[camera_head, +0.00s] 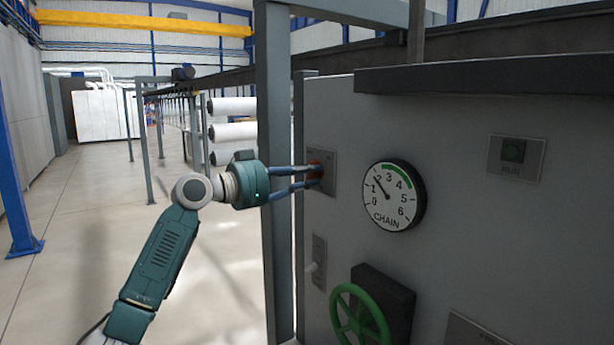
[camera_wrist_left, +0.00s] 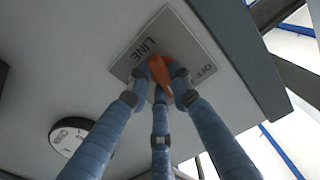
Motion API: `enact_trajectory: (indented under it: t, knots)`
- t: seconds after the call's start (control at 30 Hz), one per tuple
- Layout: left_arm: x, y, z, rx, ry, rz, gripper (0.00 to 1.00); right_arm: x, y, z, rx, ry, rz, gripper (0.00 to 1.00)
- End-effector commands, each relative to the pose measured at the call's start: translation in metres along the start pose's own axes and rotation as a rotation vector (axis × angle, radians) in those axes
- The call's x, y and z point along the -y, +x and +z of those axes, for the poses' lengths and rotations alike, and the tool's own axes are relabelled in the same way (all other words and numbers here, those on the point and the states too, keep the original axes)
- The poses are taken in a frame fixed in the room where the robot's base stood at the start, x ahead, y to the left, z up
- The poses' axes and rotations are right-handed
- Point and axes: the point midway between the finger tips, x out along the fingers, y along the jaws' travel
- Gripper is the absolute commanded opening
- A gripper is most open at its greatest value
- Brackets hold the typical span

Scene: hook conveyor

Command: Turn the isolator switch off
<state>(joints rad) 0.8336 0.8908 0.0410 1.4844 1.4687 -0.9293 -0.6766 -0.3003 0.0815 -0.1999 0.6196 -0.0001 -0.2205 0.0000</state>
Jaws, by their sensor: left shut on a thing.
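The isolator switch is an orange-red handle (camera_wrist_left: 160,72) on a grey plate (camera_wrist_left: 195,45) that reads LINE and OFF in the left wrist view. In the head view its plate (camera_head: 329,181) sits near the left edge of the grey panel. My left gripper (camera_head: 317,175) reaches the plate from the left, and its blue fingers are shut on the handle. In the left wrist view the fingers (camera_wrist_left: 163,85) close around the handle and hide part of it. My right gripper is not in view.
A grey post (camera_head: 277,110) stands just left of the panel. A dark ledge (camera_head: 490,80) juts out above the dial.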

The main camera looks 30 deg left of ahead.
Motion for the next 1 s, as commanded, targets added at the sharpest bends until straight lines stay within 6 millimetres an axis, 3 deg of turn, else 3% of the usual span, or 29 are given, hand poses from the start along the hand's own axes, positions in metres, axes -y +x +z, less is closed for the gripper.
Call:
enact_trajectory:
  t: [1.0]
  knots:
    - [0.001, 0.0, -0.005, 0.001, -0.892, 0.0, 0.0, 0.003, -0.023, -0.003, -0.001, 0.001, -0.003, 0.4]
